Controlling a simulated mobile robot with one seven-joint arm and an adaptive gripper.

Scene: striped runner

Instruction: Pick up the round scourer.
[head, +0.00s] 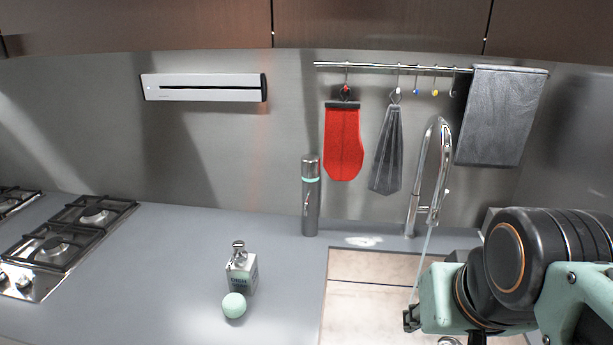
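The round scourer looks to be the pale mint-green ball (234,305) on the grey counter, left of centre near the bottom of the head view. It sits right in front of a soap bottle (241,270). My arm comes in from the lower right. A dark part that looks like my gripper (411,318) shows at the left end of a mint-green arm section, well to the right of the ball and apart from it. The fingers are not clearly seen, so I cannot tell whether they are open or shut.
A tall metal cylinder (311,195) stands behind the bottle, to its right. A faucet (431,170) rises over a beige sink area (360,300). A gas hob (70,235) is at left. Red and grey cloths hang from a rail. Counter left of the ball is clear.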

